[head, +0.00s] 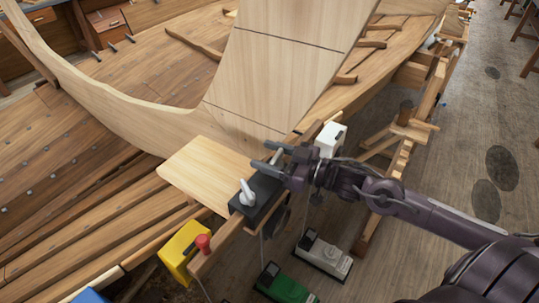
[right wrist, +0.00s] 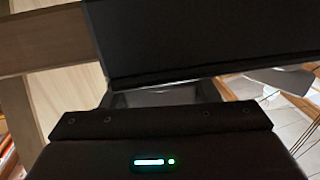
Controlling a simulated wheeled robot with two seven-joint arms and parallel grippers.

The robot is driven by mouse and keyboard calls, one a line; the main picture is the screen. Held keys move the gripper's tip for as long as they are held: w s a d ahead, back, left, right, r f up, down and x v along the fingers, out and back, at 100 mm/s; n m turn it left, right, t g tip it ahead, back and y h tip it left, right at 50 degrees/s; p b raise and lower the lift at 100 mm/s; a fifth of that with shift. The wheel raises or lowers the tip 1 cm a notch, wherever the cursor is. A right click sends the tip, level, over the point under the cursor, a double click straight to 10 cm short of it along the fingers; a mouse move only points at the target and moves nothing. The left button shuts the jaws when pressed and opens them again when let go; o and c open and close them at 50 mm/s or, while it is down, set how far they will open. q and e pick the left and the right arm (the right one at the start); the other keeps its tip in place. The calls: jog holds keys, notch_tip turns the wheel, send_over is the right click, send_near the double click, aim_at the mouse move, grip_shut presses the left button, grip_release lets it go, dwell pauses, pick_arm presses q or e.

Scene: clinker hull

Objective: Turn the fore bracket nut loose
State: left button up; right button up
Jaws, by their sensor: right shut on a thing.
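A black bracket (head: 262,191) sits across the wooden rail at the plank's end. A pale grey winged nut (head: 247,194) stands upright at its near end, clear of any gripper. My right gripper (head: 269,157) reaches in from the right at the bracket's far end. Its fingers are shut on what looks like the other nut, the fore bracket nut, mostly hidden between them. In the right wrist view a large black block (right wrist: 200,40), seemingly the bracket, fills the top, and the grip itself is hidden. My left gripper is not in view.
A pale board (head: 200,172) lies left of the bracket. A yellow box (head: 180,250) and a red knob (head: 203,242) are nearer. A white box (head: 330,138) stands just beyond my gripper. Floor at right is open.

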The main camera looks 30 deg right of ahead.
jog(key=shift+n+g+y, duration=0.6)
jog(key=shift+y, duration=0.1)
jog(key=shift+f+n+g+y+b, duration=0.1)
jog(key=shift+n+g+y+b, duration=0.6)
jog(key=shift+g, duration=0.2)
jog(key=n+g+y+b, duration=0.1)
jog(key=n+g+b, duration=0.1)
jog(key=b, duration=0.1)
jog(key=n+g+y+b, duration=0.1)
jog(key=n+g+b, duration=0.1)
jog(key=g+b, duration=0.1)
jog(key=s+n+g+y+b, duration=0.1)
jog(key=g+b, duration=0.2)
jog(key=b, duration=0.1)
jog(key=shift+a+f+n+y, duration=0.1)
jog(key=shift+a+n+y, duration=0.2)
jog(key=shift+n, duration=0.1)
jog(key=shift+s+n+g+b, duration=0.15)
jog(key=shift+n+g+b, duration=0.45)
jog(key=shift+g+b, duration=0.6)
jog(key=shift+r, duration=0.2)
jog(key=o, duration=1)
